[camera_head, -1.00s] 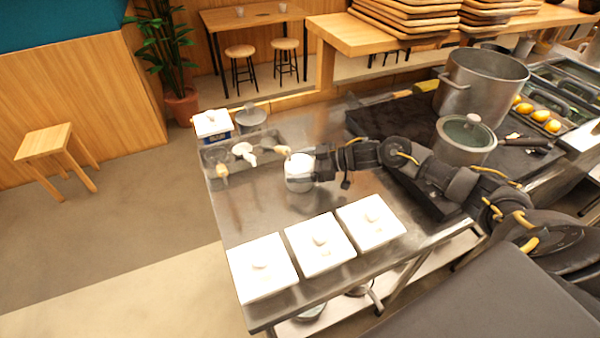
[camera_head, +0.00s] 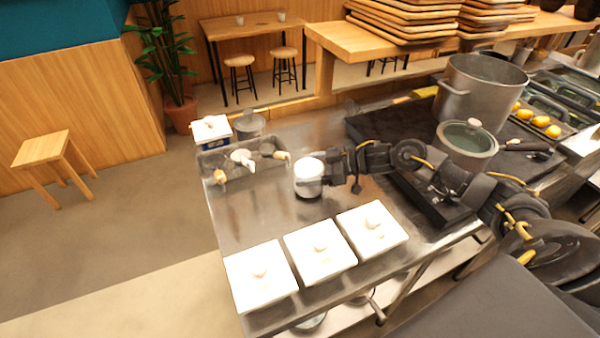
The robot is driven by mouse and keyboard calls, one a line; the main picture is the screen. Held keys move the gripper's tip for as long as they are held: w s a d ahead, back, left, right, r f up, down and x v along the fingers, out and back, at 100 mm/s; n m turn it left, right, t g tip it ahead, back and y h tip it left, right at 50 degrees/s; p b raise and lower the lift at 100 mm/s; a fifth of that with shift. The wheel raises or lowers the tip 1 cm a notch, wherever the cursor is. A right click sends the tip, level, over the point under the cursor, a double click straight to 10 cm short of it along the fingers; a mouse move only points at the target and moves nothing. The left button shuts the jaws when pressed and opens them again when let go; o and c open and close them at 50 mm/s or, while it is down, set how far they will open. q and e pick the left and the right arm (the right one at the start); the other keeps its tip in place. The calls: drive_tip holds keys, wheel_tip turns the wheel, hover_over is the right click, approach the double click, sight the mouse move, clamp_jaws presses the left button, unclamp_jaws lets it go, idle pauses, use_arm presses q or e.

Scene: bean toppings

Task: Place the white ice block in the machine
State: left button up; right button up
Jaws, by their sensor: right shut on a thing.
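The white ice block (camera_head: 308,170) is a short white cylinder above the steel counter, near its middle. My right gripper (camera_head: 322,178) comes in from the right and is shut on it. Whether the block touches the counter I cannot tell. My left gripper does not show. No machine can be clearly made out in this view.
White lidded containers (camera_head: 320,250) line the counter's front. A tray with several pale-handled tools (camera_head: 242,160) and a white-lidded box (camera_head: 211,129) stand at the back left. A lidded pot (camera_head: 465,150) and a large steel pot (camera_head: 480,88) stand on the right.

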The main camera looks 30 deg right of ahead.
wheel_tip(320, 180, up, 14)
drive_tip(key=d+b, duration=0.1)
drive_tip(key=shift+s, duration=0.35)
